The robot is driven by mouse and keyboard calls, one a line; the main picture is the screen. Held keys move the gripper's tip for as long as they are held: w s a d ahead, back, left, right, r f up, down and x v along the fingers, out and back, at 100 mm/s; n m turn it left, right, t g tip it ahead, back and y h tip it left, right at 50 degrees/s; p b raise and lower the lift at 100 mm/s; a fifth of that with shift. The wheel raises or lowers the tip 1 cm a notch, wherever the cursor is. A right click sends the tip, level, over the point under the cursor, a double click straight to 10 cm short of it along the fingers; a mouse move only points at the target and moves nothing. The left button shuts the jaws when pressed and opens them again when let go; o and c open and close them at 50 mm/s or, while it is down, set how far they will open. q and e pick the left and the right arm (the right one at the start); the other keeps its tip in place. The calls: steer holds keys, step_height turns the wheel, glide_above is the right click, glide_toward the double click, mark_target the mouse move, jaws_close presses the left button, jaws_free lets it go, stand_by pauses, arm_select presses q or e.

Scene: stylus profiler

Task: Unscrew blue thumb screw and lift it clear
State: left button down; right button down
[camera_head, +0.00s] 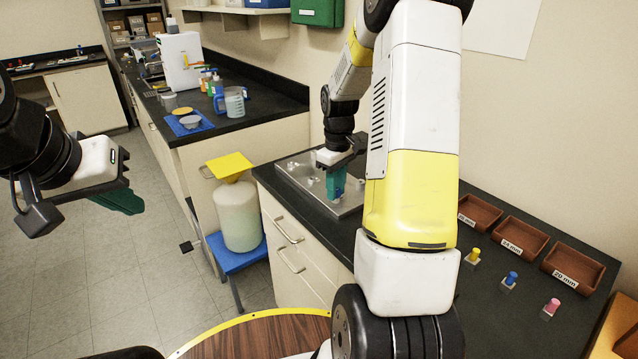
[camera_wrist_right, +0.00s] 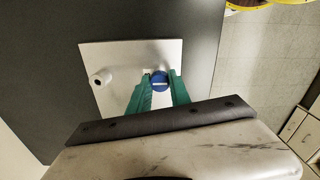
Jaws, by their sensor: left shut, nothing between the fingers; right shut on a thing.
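The blue thumb screw (camera_wrist_right: 159,82) shows in the right wrist view, over the pale metal plate (camera_wrist_right: 122,52). My right gripper (camera_wrist_right: 159,77) is shut on it, with one teal finger on each side of its round head. In the head view my right gripper (camera_head: 335,184) points down over the metal plate (camera_head: 314,183) on the dark counter. Whether the screw is still seated in the plate cannot be told. My left gripper (camera_head: 122,201) is shut and empty, over the floor at the left.
A pale post (camera_wrist_right: 101,77) stands on the plate beside the screw. Yellow (camera_head: 474,255), blue (camera_head: 511,279) and pink (camera_head: 551,307) knobs on small blocks stand at the right, before labelled brown trays (camera_head: 520,238). A large jug (camera_head: 238,215) stands left of the counter.

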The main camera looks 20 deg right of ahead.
steer(key=shift+r, duration=0.75)
stand_by(0.4)
steer(key=shift+r, duration=1.7)
steer(key=shift+r, duration=2.5)
